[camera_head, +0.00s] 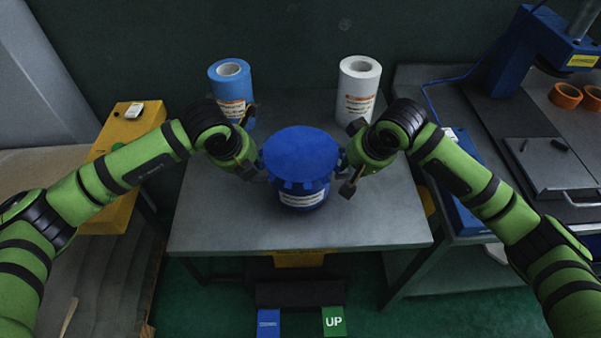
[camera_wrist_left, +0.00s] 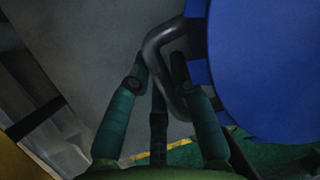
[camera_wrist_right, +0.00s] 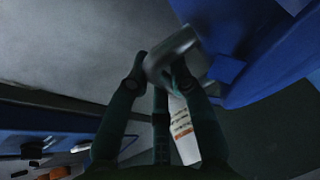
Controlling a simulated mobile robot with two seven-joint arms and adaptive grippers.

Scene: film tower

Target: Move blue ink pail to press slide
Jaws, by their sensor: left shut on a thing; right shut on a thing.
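The blue ink pail (camera_head: 301,155) is upright at the middle of the grey table, with its blue lid up and a white label on its front. I cannot tell whether its base touches the table. My left gripper (camera_head: 254,168) is shut on the grey side handle (camera_wrist_left: 163,45) at the pail's left. My right gripper (camera_head: 346,168) is shut on the other side handle (camera_wrist_right: 165,58) at its right. A grey plate with a bar handle (camera_head: 548,165), which looks like the press slide, lies on the right bench below the blue press (camera_head: 508,60).
A blue roll (camera_head: 232,88) and a white roll (camera_head: 358,92) stand behind the pail. Orange rings (camera_head: 566,95) lie on the right bench. A yellow case (camera_head: 120,135) is at left. The front of the table (camera_head: 300,232) is clear.

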